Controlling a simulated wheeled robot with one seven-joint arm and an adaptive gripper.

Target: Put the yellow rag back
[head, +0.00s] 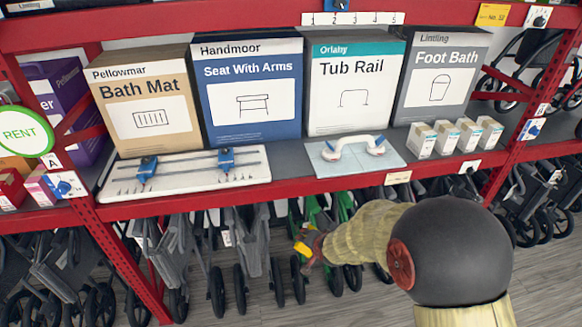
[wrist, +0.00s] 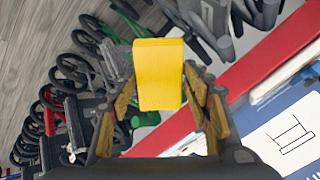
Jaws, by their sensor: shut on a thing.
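The yellow rag (wrist: 159,74) shows in the wrist view as a smooth yellow block between the two fingers of my gripper (wrist: 160,98). My gripper is shut on it. In the head view my arm reaches in from the lower right, and my gripper (head: 312,246) is small and partly hidden by my arm. A bit of the yellow rag (head: 302,248) shows at its tip. No holder for the rag can be made out.
The red shelf (head: 330,187) holds boxes for a bath mat (head: 150,115), seat, tub rail and foot bath. A white board with blue sliders (head: 190,182), a rail sample (head: 352,148) and several small cartons (head: 447,138) stand in front.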

